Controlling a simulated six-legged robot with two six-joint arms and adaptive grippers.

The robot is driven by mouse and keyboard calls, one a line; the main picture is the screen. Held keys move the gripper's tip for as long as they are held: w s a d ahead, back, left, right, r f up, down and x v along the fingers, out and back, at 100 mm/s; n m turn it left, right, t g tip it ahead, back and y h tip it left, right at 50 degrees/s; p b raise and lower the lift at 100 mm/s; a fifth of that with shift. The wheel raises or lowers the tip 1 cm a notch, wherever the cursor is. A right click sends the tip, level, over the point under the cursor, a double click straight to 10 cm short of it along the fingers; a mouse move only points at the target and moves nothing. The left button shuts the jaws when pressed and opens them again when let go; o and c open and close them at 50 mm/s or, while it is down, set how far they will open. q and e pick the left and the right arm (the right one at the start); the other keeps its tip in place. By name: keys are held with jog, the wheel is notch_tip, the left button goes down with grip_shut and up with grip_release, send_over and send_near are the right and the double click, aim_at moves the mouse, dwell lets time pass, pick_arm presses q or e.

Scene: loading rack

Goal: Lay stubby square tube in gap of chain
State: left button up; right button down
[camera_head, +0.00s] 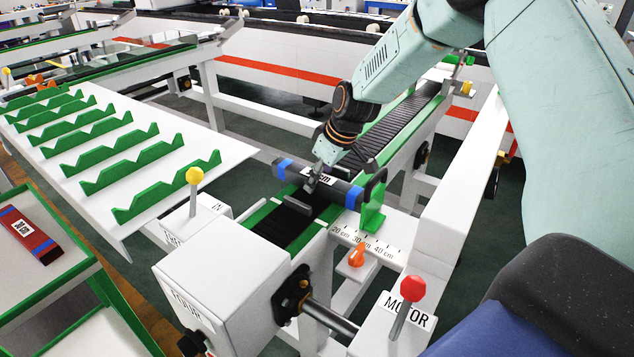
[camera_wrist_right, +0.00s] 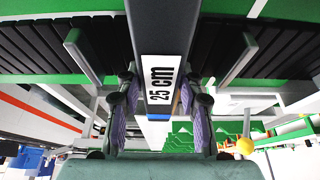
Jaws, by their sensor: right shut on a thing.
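A dark grey square tube (camera_head: 338,188) with blue bands near its ends lies crosswise over the black slatted chain (camera_head: 411,112). Its label reads 25 cm in the right wrist view (camera_wrist_right: 160,78). My right gripper (camera_head: 318,180) is shut on the tube near its middle, from above. In the right wrist view the tube runs between two upright plates of the chain, a left plate (camera_wrist_right: 84,56) and a right plate (camera_wrist_right: 237,60). I cannot tell whether the tube touches the chain. My left gripper is not in view.
A green end stop (camera_head: 373,216) stands at the tube's right end, by a centimetre scale (camera_head: 365,242). A white rack with green notched strips (camera_head: 110,155) is at left. A red tube (camera_head: 28,235) lies on a green-edged cart. Yellow (camera_head: 194,175) and red (camera_head: 413,288) knobbed levers stand nearby.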

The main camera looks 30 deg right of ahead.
jog(key=c, duration=0.9)
grip_release()
jog(key=shift+a+r, duration=0.1)
jog(key=shift+o, duration=0.7)
jog(key=v, duration=1.2)
jog(key=shift+s, duration=0.1)
